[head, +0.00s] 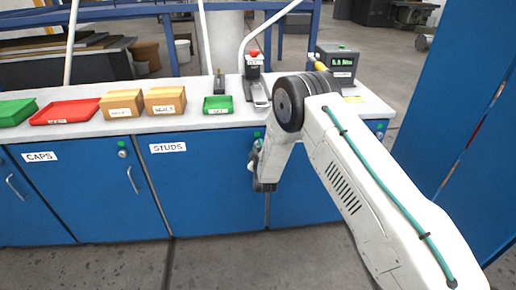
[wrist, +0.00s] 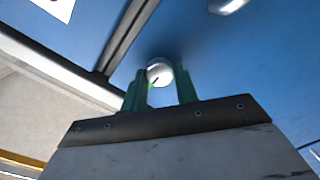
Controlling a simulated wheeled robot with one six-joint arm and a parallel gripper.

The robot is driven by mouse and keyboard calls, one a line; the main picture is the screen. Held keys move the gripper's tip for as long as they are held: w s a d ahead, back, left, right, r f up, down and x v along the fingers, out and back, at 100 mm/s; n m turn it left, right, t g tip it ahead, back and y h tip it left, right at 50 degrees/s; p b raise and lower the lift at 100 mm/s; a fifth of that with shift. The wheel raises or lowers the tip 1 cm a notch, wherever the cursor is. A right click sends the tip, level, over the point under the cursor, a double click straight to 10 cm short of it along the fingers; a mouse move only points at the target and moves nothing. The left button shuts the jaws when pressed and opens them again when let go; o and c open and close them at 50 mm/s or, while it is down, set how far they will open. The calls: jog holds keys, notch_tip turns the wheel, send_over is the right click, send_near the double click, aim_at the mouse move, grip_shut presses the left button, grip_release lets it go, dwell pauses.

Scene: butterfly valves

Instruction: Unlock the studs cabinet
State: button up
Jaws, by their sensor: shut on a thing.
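The studs cabinet (head: 210,190) is a blue door with a white STUDS label (head: 168,147), below the worktop in the middle of the head view. The door looks closed. My gripper (head: 256,160) is at its upper right edge, and my arm hides part of this area. In the wrist view the two green fingers of my gripper (wrist: 160,88) stand on either side of a round silver lock knob (wrist: 160,72) on the blue door and are shut on it. A dark mark shows on the knob's face. The fingertips' exact contact is hard to see.
The caps cabinet (head: 80,195) is to the left, with its own lock (head: 122,153) and handle (head: 132,180). On the worktop stand red (head: 66,112) and green trays, cardboard boxes (head: 122,104) and a device with a green display (head: 342,62). Open floor lies in front.

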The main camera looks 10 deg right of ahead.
jog(key=o, duration=1)
jog(key=s, duration=0.7)
jog(key=shift+s, duration=0.4)
